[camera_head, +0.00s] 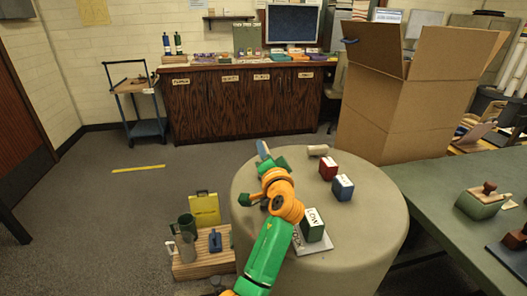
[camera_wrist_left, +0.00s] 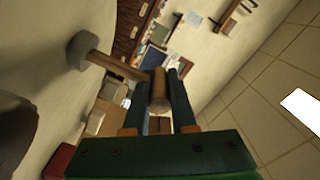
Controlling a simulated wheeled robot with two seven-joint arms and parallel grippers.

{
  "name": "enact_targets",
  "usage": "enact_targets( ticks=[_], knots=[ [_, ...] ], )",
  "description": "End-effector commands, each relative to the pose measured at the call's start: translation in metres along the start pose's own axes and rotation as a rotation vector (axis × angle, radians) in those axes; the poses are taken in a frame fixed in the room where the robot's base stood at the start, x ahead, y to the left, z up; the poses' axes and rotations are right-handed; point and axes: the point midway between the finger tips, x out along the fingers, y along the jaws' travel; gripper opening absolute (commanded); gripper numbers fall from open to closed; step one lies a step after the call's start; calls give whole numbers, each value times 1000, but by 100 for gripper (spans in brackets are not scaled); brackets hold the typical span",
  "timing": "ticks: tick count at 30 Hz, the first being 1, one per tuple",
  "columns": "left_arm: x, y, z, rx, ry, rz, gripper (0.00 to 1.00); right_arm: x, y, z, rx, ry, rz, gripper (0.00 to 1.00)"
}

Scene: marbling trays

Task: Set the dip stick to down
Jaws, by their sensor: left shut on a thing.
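My left gripper (camera_head: 264,172) is over the far left part of the round table (camera_head: 375,225). In the left wrist view its dark fingers (camera_wrist_left: 160,100) are shut on a short wooden bar, which I take as part of the dip stick (camera_wrist_left: 160,92). A wooden shaft (camera_wrist_left: 118,66) runs from beside the fingers to a round grey end (camera_wrist_left: 81,50). I cannot tell whether that end touches the table. In the head view the gripper and arm hide most of it; a pale grey-blue piece (camera_head: 263,149) shows at the fingers. My right gripper is not in view.
A red block (camera_head: 328,169), a blue block (camera_head: 343,187), a beige cylinder (camera_head: 318,150) and a green block marked LOW (camera_head: 313,225) stand on the table. A wooden crate (camera_head: 207,262) is at left, a large cardboard box (camera_head: 385,115) behind, a green table (camera_head: 430,185) at right.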

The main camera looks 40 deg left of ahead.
Motion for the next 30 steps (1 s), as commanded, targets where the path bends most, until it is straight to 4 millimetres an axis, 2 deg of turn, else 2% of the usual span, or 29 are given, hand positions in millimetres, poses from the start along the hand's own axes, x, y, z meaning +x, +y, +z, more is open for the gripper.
enact_targets(
  ticks=[1,4,14,21,24,30],
  knots=[
    [0,0,-1,-1,3,0,27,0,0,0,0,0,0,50],
    [0,0,-1,-1,2,0,54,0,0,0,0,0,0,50],
    [-3,0,0,0,1,0,55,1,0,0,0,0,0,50],
    [-52,2,0,-3,2,3,55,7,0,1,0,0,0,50],
    [-66,2,0,-1,2,2,55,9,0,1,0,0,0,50],
    [-71,0,-1,0,2,1,55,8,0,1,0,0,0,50]
  ],
)
